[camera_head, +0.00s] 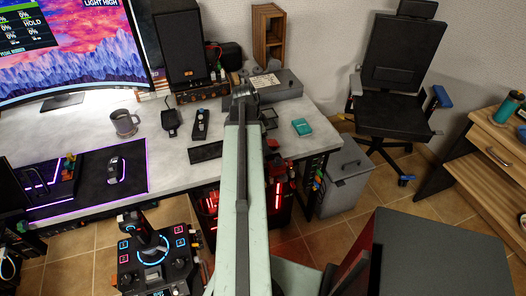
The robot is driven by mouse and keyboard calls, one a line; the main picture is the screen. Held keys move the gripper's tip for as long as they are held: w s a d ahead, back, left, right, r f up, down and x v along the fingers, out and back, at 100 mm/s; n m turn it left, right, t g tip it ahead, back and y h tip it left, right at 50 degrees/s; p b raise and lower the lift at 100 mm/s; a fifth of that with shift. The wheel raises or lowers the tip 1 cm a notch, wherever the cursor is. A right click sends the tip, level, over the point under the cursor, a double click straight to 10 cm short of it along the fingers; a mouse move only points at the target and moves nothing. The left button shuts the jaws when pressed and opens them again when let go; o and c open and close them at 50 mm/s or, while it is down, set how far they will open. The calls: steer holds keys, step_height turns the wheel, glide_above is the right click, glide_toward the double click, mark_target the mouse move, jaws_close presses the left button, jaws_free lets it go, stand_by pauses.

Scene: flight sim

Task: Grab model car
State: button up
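A small silver and black object (116,169) lies on the black desk mat (100,192) at the left. It is too small to tell whether it is the model car or a computer mouse. No other thing shows clearly as a model car. My pale green arm reaches up the middle of the picture over the desk's right part. My gripper (243,92) is at its far end, in front of a grey box, well to the right of the small object. Its fingers are too small and dark to tell open from shut.
The grey desk (160,160) holds a curved monitor (70,50), a mug (124,124), a black speaker (180,45) and a teal box (301,127). A joystick panel (155,255) stands in front. An office chair (395,75) and wooden shelves (495,145) are at the right.

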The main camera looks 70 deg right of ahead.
jaws_close()
step_height(320, 180, up, 10)
steer(key=p, duration=1)
